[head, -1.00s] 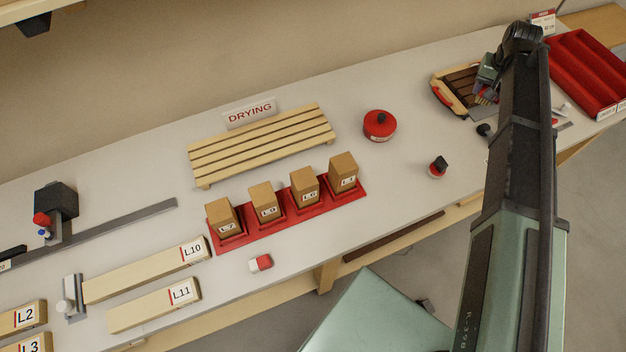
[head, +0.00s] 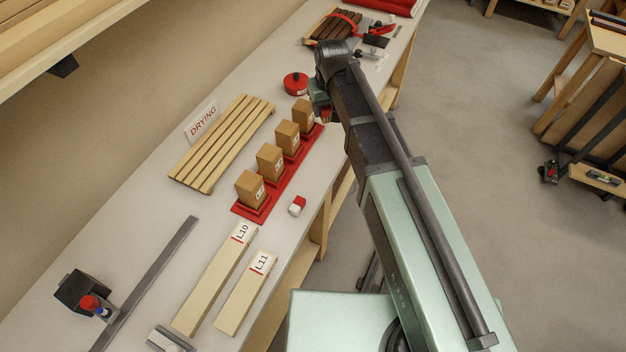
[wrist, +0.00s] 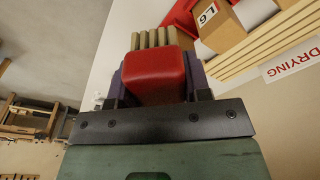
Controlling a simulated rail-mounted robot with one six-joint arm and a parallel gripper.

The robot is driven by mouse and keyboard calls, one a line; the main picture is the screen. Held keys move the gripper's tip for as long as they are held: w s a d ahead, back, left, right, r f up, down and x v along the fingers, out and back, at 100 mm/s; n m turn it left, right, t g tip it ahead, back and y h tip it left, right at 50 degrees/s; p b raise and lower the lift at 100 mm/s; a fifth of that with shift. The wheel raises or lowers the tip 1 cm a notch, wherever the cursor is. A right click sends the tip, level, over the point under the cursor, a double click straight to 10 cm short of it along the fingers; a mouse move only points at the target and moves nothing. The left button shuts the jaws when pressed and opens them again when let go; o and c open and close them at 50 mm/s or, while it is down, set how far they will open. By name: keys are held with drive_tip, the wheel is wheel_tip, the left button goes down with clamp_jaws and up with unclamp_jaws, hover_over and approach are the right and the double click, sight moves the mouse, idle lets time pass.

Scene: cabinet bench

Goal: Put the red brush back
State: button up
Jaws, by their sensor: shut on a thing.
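The red brush (wrist: 155,75) is between the jaws of my gripper (wrist: 156,88) in the wrist view. Its smooth red body faces the camera, and pale tufts (wrist: 160,38) show just beyond it. My gripper is shut on it. In the head view my gripper (head: 322,105) is over the bench, near the red round tin (head: 295,83) and the far end of the row of boxes. Only a little red (head: 326,114) of the brush shows there; the arm hides most of it.
A slatted wooden rack (head: 222,143) stands by the DRYING sign (head: 202,119). Several labelled boxes (head: 270,160) stand on a red base (head: 244,211). A brown-slatted tray (head: 326,27) is at the far end. Planks L10 (head: 214,279) and L11 (head: 246,293) lie in front.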

sight(324, 158)
drive_tip(key=shift+w+f, duration=0.2)
drive_tip(key=shift+f, duration=0.1)
wheel_tip(324, 158, down, 20)
drive_tip(key=b, duration=2)
drive_tip(key=shift+w+d+b, duration=0.1)
drive_tip(key=shift+b, duration=0.2)
drive_tip(key=shift+r+p, duration=0.25)
drive_tip(key=shift+p, duration=0.05)
drive_tip(key=shift+f, duration=0.25)
drive_tip(key=o, duration=0.8)
drive_tip(key=shift+r, duration=0.1)
drive_tip(key=shift+o, duration=0.2)
wheel_tip(324, 158, up, 12)
drive_tip(key=s+r+p, duration=0.1)
drive_tip(key=p, duration=1.1)
drive_tip(key=s+d+m+g, duration=0.1)
drive_tip(key=s+d+m, duration=0.3)
drive_tip(key=s+d, duration=1.2)
drive_tip(key=shift+s+d+f+h, duration=0.35)
drive_tip(key=shift+d+f, duration=0.1)
drive_tip(key=shift+d, duration=0.7)
